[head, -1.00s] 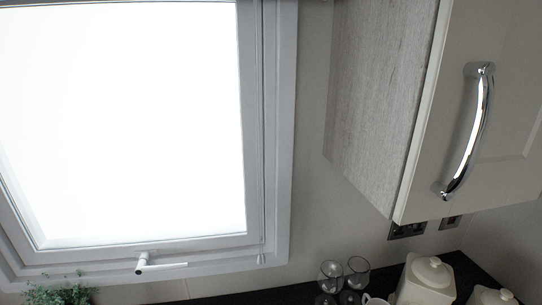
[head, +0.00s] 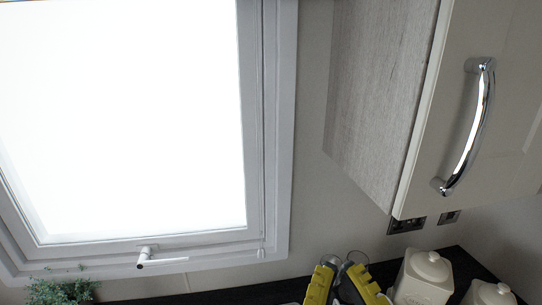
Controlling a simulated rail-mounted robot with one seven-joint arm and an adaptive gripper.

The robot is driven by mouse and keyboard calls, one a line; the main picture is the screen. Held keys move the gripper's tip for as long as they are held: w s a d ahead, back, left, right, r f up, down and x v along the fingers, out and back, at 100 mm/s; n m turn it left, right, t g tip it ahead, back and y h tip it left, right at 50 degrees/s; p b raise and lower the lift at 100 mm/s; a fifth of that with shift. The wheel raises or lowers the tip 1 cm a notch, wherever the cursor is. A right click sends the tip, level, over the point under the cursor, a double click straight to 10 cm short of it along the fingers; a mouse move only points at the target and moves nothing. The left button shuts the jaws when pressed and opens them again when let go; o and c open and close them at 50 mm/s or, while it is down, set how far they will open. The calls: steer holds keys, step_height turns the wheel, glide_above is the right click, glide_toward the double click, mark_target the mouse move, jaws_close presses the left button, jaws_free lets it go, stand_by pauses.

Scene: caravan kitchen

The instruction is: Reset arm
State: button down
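My gripper (head: 343,276) has come into the bottom edge of the head view, right of centre. Two yellow and dark parts show, leaning toward each other at the top with a gap between them. The lower part of the gripper and most of the arm are cut off by the frame edge. Whether its fingers are open or shut is not clear. I see nothing held in it.
A dark counter (head: 250,293) runs along the bottom, with cream canisters (head: 425,277) right of my gripper and a plant (head: 62,291) at the left. Glasses behind my gripper are mostly hidden. A wall cupboard (head: 480,150) with a chrome handle hangs above right. A window (head: 120,120) fills the left.

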steer(key=shift+r+m, duration=0.1)
steer(key=shift+m, duration=0.4)
